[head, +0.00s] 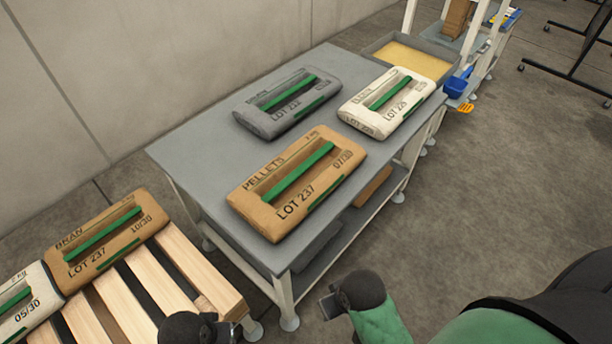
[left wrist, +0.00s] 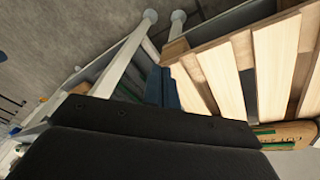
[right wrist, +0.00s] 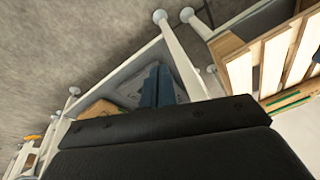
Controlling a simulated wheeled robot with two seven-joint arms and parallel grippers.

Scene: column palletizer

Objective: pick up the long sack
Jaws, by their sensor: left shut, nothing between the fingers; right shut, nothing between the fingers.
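A brown PELLETS sack (head: 318,204), the longest-looking one on the table, lies flat at the table's near edge with a green strip handle across its opening. A grey sack (head: 266,119) and a white sack (head: 365,123) lie behind it. I cannot tell for certain which one is the long sack. My left gripper (left wrist: 163,88) is shut and empty, low beside the pallet. My right gripper (head: 327,306) is shut and empty, in front of the table and below its top; its fingers also show in the right wrist view (right wrist: 157,88). Neither touches a sack.
The grey table (head: 190,153) has a lower shelf holding a brown item (head: 373,187). A wooden pallet (head: 152,271) at the lower left bears a brown BRAN sack (head: 122,221) and a white sack (head: 40,306). A yellow-filled tray (head: 373,45) stands behind the table. Floor to the right is open.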

